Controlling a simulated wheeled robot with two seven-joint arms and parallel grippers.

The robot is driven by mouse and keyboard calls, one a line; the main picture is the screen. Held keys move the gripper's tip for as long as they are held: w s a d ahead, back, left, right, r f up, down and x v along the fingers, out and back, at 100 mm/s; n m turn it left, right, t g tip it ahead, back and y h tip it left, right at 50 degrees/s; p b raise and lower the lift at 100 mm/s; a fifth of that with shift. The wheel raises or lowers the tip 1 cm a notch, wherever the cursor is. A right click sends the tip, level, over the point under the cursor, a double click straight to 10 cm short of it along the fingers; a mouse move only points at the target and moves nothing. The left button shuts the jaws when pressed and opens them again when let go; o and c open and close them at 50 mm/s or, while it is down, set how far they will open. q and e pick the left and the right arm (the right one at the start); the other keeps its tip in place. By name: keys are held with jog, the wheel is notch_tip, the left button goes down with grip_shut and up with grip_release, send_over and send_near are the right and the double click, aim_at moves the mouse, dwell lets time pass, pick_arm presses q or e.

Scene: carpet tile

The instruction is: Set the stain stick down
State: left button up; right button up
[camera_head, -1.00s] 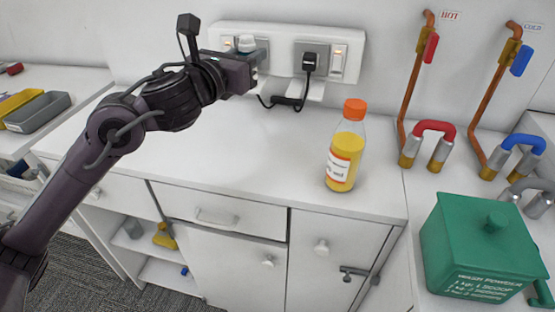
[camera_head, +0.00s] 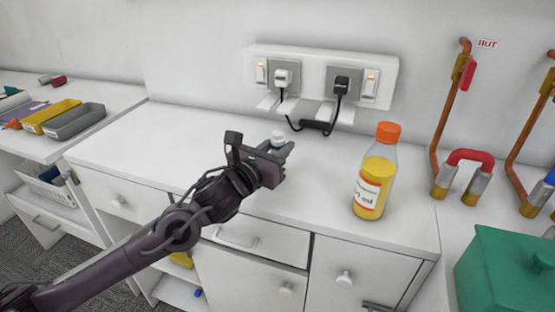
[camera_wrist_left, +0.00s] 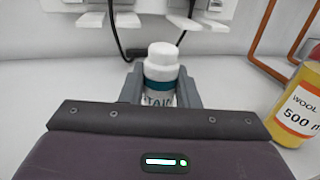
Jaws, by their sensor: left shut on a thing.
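The stain stick (camera_wrist_left: 162,75) is a small white bottle with a white cap and a teal band, partly lettered "TAI". It stands upright between the fingers of my left gripper (camera_wrist_left: 161,88), which is shut on it. In the head view its white cap (camera_head: 278,137) shows just above the left gripper (camera_head: 277,150), low over or on the white counter (camera_head: 200,140). The bottle's base is hidden, so I cannot tell whether it touches the counter. My right gripper is in neither view.
A yellow bottle with an orange cap (camera_head: 375,172) stands to the right. A double socket with plugs and a dark cable (camera_head: 316,125) is behind. A green wash powder box (camera_head: 500,275) and copper pipes (camera_head: 452,110) are at the right. The counter to the left is clear.

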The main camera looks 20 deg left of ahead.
pick_arm(q)
notch_tip(320, 180, down, 3)
jog(key=shift+f, duration=0.1)
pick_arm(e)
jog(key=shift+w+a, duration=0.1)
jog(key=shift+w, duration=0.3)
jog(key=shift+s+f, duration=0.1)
pick_arm(q)
jog(key=o, duration=0.6)
jog(key=shift+c, duration=0.2)
jog(key=o, duration=0.4)
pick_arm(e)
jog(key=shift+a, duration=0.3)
